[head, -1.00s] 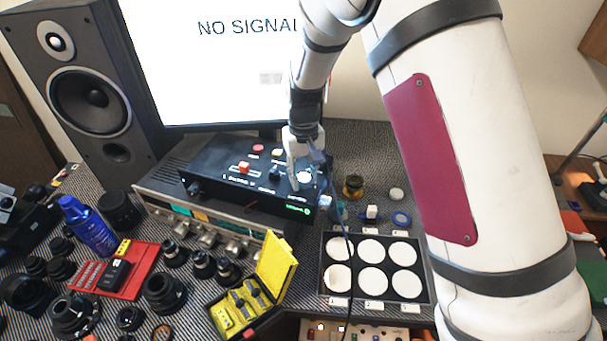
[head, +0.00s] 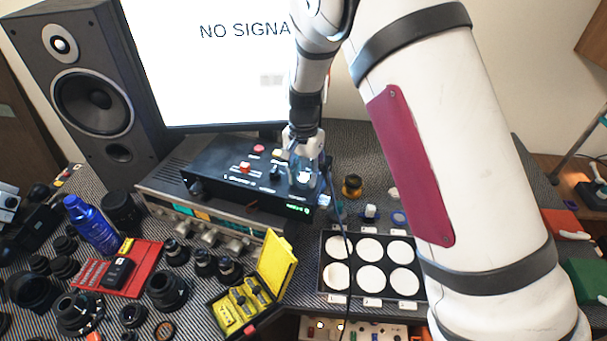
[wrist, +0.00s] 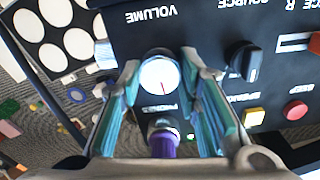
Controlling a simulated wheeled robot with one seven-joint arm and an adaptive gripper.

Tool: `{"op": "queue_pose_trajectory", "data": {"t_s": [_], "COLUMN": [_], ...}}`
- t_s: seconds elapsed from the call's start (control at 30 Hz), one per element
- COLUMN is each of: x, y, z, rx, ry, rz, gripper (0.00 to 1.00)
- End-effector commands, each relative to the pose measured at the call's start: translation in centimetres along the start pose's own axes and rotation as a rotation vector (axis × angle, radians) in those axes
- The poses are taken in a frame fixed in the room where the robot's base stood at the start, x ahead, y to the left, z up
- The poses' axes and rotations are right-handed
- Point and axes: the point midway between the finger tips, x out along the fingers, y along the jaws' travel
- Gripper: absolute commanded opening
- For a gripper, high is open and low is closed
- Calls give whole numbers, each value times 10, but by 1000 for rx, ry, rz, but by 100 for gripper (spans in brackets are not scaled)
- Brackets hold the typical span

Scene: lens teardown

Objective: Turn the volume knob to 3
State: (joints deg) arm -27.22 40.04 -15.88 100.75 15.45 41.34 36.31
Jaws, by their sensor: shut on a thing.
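The volume knob (wrist: 160,76) has a white round top with a thin red pointer line. In the wrist view the line points down and slightly right. The word VOLUME is printed upside down above it on the black control box (wrist: 200,35). My gripper (wrist: 161,70) is shut on the knob, with one teal-padded finger on each side. I cannot read any scale numbers around the knob.
A purple plug-like part (wrist: 163,142) stands close to the knob, between my fingers. A black selector knob (wrist: 245,62), a yellow button (wrist: 254,117) and a red button (wrist: 295,109) are nearby. A black tray with white discs (head: 324,285) lies on the table to the right.

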Motion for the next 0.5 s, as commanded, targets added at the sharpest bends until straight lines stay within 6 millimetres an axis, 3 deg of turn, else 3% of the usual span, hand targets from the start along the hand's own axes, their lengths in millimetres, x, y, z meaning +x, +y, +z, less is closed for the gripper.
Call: {"op": "queue_pose_trajectory", "data": {"t_s": [0.5], "x": [0], "y": [0], "z": [0], "rx": [96], "ry": [0], "rz": [0], "gripper": [3]}}
